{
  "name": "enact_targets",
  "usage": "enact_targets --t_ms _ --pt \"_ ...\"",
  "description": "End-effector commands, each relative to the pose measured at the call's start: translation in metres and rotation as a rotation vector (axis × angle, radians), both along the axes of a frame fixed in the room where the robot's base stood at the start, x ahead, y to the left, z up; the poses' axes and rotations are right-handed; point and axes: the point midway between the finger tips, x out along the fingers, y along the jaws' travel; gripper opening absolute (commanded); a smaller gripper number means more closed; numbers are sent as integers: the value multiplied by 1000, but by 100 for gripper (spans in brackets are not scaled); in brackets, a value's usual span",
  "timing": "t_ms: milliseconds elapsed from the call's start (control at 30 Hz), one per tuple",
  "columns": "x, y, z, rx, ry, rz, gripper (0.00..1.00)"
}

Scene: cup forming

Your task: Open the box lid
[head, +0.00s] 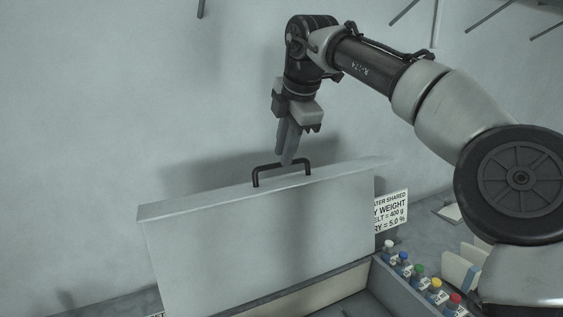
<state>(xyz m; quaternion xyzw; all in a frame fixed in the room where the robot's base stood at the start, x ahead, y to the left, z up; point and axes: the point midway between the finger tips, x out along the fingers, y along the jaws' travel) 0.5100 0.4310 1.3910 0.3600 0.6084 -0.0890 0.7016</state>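The box lid (260,238) is a broad grey panel standing steeply tilted in the head view, with a narrow flange along its top edge. A black bar handle (256,178) sits on that top edge. My gripper (288,160) points down at the handle from above. Its fingertips overlap the handle's top bar in the picture. The fingers show nearly edge-on, so I cannot tell whether they are closed around the bar. Much of the box is hidden behind or below the lid and the picture's bottom edge.
A row of small bottles with coloured caps (419,270) stands at the lower right, beside pale upright pieces (460,272). A printed sign (391,212) stands just right of the lid. The grey wall (90,100) is behind. Open room lies left of the gripper.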

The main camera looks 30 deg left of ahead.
Motion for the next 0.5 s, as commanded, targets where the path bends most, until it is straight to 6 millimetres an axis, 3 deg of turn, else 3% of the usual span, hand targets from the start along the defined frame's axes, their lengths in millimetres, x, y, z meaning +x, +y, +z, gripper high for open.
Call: enact_targets --t_ms 100,233,500 --pt "-6 -8 27 2 -3 0 19" --pt "-12 -15 45 1 -2 0 19" --pt "-16 -20 59 1 -1 1 19"
